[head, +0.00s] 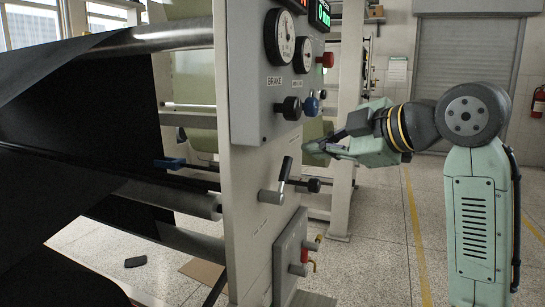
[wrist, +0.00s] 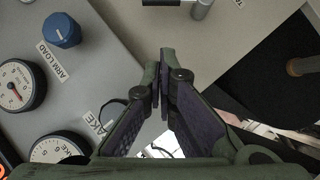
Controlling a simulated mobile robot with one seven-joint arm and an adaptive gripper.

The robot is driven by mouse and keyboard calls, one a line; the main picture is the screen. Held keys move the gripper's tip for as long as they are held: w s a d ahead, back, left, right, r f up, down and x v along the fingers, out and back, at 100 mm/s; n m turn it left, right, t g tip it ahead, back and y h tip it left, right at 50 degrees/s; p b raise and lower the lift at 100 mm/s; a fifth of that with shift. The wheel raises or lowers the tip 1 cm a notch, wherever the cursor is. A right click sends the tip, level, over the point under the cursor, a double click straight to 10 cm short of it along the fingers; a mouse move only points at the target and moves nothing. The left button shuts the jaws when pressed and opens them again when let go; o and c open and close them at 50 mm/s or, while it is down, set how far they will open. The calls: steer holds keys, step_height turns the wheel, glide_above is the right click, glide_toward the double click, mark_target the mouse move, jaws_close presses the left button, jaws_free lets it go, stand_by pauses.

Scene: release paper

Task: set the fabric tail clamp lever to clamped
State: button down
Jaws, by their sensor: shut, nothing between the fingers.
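A lever with a black handle (head: 284,173) and a silver hub (head: 270,196) is on the side plate of the grey machine frame. The handle points up and leans slightly right. The small label near it is too small to read, so I cannot confirm it is the fabric tail clamp lever. A silver hub (wrist: 202,9) and part of a black handle (wrist: 165,2) show at the top edge of the wrist view. My gripper (head: 318,150) is shut and empty, above and to the right of the lever, apart from it. Its fingertips (wrist: 165,56) meet in the wrist view.
The grey control box (head: 250,90) with gauges, a blue knob (head: 311,106) and a black knob (head: 290,108) is above the lever. A black knob (head: 314,185) sticks out right of the lever. A lower box (head: 290,260) has a red part. Black fabric (head: 100,140) hangs left.

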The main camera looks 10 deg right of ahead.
mark_target(289, 163)
steer(key=p+x, duration=0.1)
steer(key=x, duration=0.3)
steer(key=d+p+x, duration=0.1)
steer(key=x, duration=0.2)
steer(key=d+f+p+x, duration=0.1)
steer(key=x, duration=0.3)
steer(key=shift+w+a+f, duration=0.15)
steer(key=shift+w+f, duration=0.05)
steer(key=shift+w, duration=0.4)
steer(key=shift+w+f, duration=0.3)
steer(key=shift+w+d+r+p, duration=0.1)
steer(key=shift+w+d+p, duration=0.25)
steer(key=shift+p, duration=0.45)
steer(key=shift+w+m+g+p, duration=0.3)
steer(key=shift+m+p, duration=0.05)
steer(key=shift+m, duration=0.05)
steer(key=shift+d+f, duration=0.1)
steer(key=shift+f, duration=0.4)
